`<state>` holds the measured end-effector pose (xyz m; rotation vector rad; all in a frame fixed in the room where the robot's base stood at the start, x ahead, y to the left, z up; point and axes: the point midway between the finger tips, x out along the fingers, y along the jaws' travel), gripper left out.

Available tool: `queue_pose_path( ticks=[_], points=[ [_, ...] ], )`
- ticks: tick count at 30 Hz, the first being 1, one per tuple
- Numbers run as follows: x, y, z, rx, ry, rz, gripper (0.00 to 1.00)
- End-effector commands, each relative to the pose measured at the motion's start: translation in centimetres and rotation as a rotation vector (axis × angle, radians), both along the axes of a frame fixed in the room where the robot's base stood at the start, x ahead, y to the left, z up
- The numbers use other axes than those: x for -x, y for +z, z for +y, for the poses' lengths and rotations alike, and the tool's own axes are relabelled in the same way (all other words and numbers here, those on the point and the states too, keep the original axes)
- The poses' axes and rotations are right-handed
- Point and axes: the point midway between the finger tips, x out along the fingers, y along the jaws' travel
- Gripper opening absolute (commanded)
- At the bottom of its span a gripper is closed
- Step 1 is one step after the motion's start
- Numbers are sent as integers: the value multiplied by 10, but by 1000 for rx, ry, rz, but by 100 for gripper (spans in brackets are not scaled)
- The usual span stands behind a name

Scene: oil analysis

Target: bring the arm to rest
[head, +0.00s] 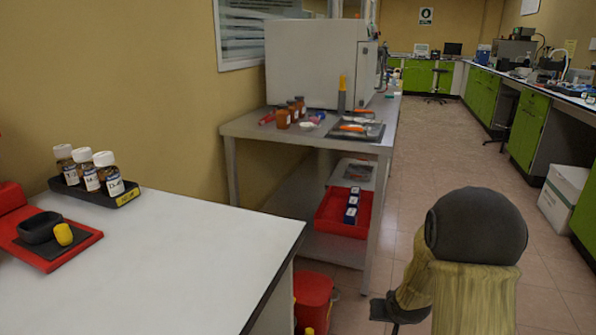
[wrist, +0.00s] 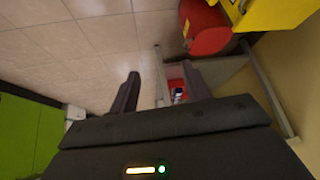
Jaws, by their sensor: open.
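My arm shows at the lower right of the head view, over the floor aisle beside the white bench. My gripper (head: 388,308) is partly visible at its lower left end, clear of the benches. In the wrist view my gripper (wrist: 158,92) has its two dark fingers spread apart with nothing between them. Beyond the fingers are the tiled floor and a table leg.
The white bench (head: 190,262) holds bottles in a black rack (head: 122,198) and a red tray (head: 55,262). A metal table (head: 290,136) stands behind it. A red bin (head: 314,298) is beside the bench. The tiled aisle (head: 435,150) is open.

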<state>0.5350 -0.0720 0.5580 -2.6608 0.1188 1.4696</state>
Motion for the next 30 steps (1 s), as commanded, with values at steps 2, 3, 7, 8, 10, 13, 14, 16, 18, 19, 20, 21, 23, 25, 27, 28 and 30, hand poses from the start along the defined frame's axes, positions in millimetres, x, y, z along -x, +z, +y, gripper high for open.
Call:
queue_pose_path(
  ticks=[2,3,7,8,10,13,14,16,18,19,20,21,23,25,27,28,30],
  points=[
    [22,30,9,27,5,35,48],
    [34,41,13,37,8,57,48],
    [75,71,28,59,26,135,48],
    [85,77,32,60,32,151,48],
    [105,88,39,61,45,188,48],
    [131,101,49,56,65,234,48],
    [138,104,52,55,74,246,48],
    [154,111,58,49,87,273,48],
    [169,118,64,41,103,297,48],
    [176,121,67,38,110,306,48],
    [182,123,70,34,117,317,48],
    [191,127,74,29,127,330,48],
    [190,138,73,29,126,333,48],
    [189,147,73,29,125,333,48],
    [189,157,72,29,125,332,48],
    [189,161,72,29,125,332,48],
    [188,173,72,30,125,331,48]
  ],
)
